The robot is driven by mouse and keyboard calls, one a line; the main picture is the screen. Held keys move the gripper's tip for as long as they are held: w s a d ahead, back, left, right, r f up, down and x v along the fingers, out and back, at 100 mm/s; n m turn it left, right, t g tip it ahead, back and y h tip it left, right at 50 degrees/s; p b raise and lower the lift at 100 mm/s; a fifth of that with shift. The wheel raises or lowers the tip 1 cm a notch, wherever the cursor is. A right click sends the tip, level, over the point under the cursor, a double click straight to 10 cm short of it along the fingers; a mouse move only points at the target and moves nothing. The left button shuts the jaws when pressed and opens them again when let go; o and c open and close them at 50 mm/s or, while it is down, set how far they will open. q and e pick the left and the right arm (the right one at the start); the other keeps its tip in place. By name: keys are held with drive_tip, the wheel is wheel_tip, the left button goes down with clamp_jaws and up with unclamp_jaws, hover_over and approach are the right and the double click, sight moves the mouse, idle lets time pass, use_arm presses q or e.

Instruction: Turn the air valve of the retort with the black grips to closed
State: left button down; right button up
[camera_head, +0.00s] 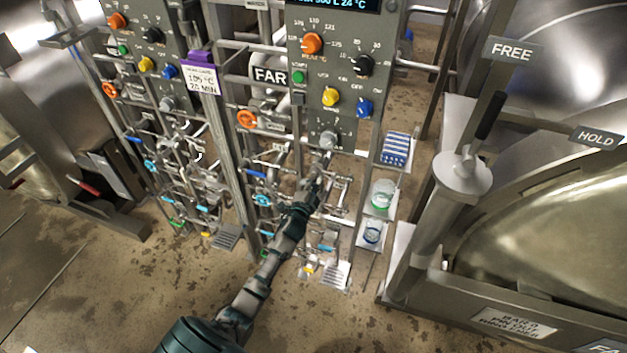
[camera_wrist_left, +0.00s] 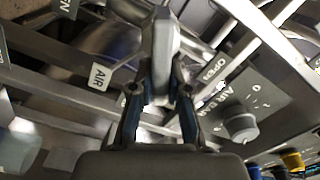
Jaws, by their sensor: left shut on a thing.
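The retort with the black grips stands at right in the head view; its black grip (camera_head: 490,115) is on a lever between the FREE and HOLD signs. Its grey control panel (camera_head: 345,95) and pipework stand at centre. My left gripper (camera_head: 318,178) reaches into the pipes just below this panel. In the left wrist view my left gripper (camera_wrist_left: 160,85) has its two fingers closed on either side of a grey valve handle (camera_wrist_left: 161,42). An AIR tag (camera_wrist_left: 98,77) is left of the handle and an OPEN tag (camera_wrist_left: 214,68) right of it. The valve's body is hidden. My right gripper is out of view.
A grey knob (camera_wrist_left: 240,125) marked AIR BAR is close to the right finger. Pipes run around the gripper. Shelves with a blue-white box (camera_head: 396,149) and a green-lidded jar (camera_head: 382,194) stand right of the arm. A second panel (camera_head: 150,55) is at left. Floor in front is clear.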

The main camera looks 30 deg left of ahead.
use_arm(q)
drive_tip(key=m, duration=0.2)
drive_tip(key=f+m, duration=0.1)
drive_tip(key=m, duration=0.1)
drive_tip(key=shift+d, duration=0.2)
drive_tip(key=shift+f+m, duration=0.1)
drive_tip(key=shift+m, duration=0.4)
drive_tip(key=shift+d+f+m, duration=0.1)
drive_tip(key=shift+f+m, duration=0.05)
drive_tip(key=shift+m, duration=0.15)
drive_tip(key=c, duration=1.1)
unclamp_jaws()
drive_tip(key=v, duration=1.1)
drive_tip(key=shift+s+d, duration=0.2)
drive_tip(key=shift+s, duration=0.2)
